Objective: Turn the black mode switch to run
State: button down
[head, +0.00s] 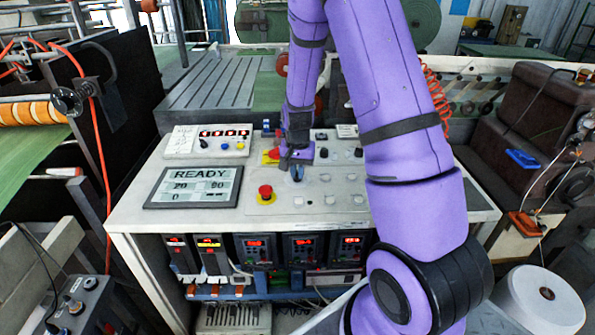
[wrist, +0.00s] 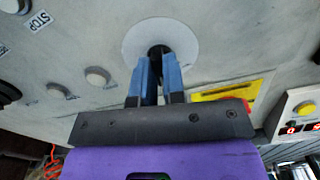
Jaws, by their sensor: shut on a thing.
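The black mode switch (wrist: 157,50) shows in the wrist view as a small dark knob in the middle of a round white plate (wrist: 158,35). The blue fingertips of my gripper (wrist: 158,74) close around it from both sides, so most of the knob is hidden. Its pointing direction and the run mark cannot be read. In the head view my gripper (head: 297,173) is at the console panel, and the switch is hidden behind it.
A red emergency button (head: 265,192) on a yellow base sits close left of the gripper. A display reading READY (head: 195,186) is further left. White buttons (head: 330,199) lie to the right, and a yellow plate (wrist: 226,90) is near the fingers.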

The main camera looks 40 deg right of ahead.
aim_at(297, 172)
jog(key=m, duration=0.6)
jog(key=shift+m, duration=0.4)
dwell(0.4)
jog(key=c, duration=1.2)
grip_release()
notch_tip(297, 172, up, 11)
